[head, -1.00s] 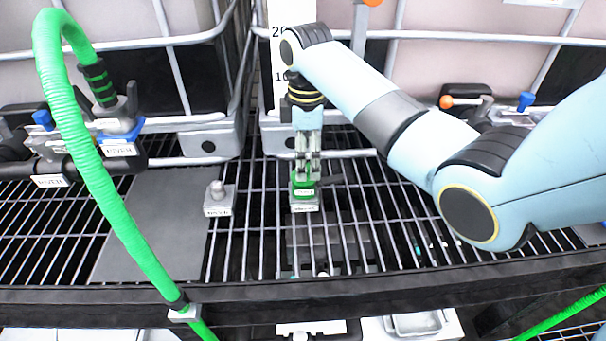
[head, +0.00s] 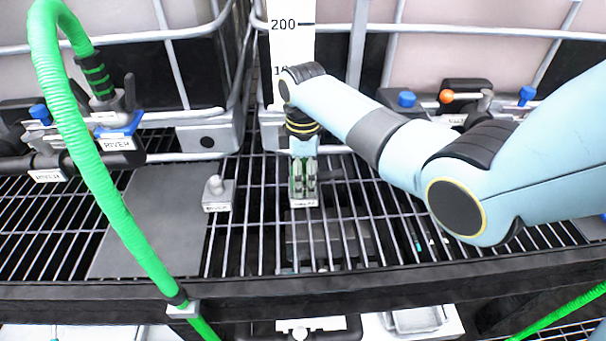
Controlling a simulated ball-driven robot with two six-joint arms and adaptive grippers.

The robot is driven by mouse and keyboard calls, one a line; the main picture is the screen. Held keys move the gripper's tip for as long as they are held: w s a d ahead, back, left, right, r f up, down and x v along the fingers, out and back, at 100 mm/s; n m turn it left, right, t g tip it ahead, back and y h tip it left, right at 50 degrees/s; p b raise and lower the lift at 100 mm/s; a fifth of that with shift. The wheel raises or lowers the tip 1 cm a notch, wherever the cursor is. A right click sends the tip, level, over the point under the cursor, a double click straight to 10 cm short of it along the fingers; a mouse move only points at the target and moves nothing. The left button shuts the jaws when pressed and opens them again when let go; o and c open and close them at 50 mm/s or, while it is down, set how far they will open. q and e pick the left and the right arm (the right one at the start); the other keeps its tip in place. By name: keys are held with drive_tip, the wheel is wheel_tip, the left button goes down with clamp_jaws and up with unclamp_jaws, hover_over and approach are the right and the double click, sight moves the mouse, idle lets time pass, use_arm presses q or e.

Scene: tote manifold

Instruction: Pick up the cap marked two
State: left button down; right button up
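A green cap (head: 292,185) sits at a small pale block stand (head: 304,203) on the grating, mostly hidden behind my gripper fingers; I cannot read a number on it. My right gripper (head: 304,187) points down with its fingers at the cap, just above the stand's labelled front. Green shows around the fingers, but whether they are closed on the cap is not clear. My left gripper is out of view.
A green hose (head: 95,180) arches at the left. Valves with labels (head: 118,143) and caged tanks stand behind. A black front rail (head: 250,297) edges the grating.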

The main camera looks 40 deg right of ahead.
drive_tip(key=c, duration=0.9)
drive_tip(key=shift+r, duration=0.1)
